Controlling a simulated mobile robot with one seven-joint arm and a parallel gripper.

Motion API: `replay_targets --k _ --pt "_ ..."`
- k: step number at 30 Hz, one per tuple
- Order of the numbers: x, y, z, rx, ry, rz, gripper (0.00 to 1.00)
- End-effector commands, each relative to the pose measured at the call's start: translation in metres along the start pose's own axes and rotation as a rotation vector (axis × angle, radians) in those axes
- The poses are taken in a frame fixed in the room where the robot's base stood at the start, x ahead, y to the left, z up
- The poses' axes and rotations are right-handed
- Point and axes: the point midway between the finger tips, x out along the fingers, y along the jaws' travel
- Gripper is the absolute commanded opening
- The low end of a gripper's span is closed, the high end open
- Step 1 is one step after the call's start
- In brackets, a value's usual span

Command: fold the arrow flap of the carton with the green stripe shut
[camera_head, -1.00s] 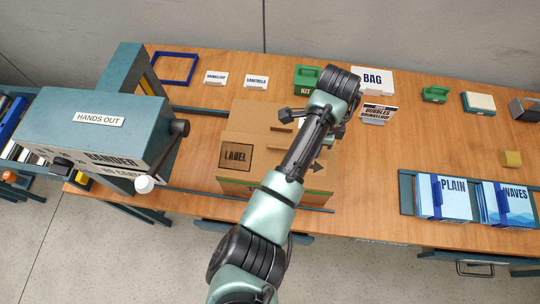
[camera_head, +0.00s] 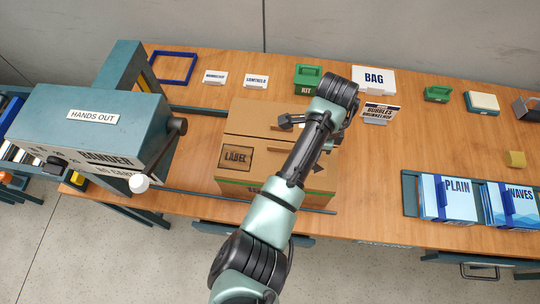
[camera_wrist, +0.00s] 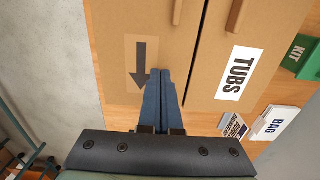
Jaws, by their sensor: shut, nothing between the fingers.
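The brown carton with the green stripe (camera_head: 235,189) stands on the table in the head view, partly behind my arm. Its near flap bears a dark-framed LABEL patch (camera_head: 237,158) and the arrow (camera_head: 319,168). The flap lies about level with the far flap, a thin seam between them. In the wrist view the arrow flap (camera_wrist: 115,65) is at left and the far flap with the TUBS label (camera_wrist: 240,73) at right. My gripper (camera_wrist: 163,72) is shut and empty over the arrow flap, beside the arrow and near the seam. I cannot tell whether its tips touch the cardboard.
A teal machine (camera_head: 95,120) stands left of the carton. Behind are a green kit box (camera_head: 307,78), a white BAG box (camera_head: 373,80) and a sign (camera_head: 379,113). A rack of blue-and-white packs (camera_head: 445,198) is at right. The table between is mostly clear.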

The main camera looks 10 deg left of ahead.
Motion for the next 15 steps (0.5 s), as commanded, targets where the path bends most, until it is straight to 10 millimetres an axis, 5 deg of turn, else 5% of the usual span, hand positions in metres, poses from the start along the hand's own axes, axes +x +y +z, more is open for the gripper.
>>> replay_targets --k 15 --pt "-0.038 0.000 0.000 0.000 0.001 0.000 0.00"
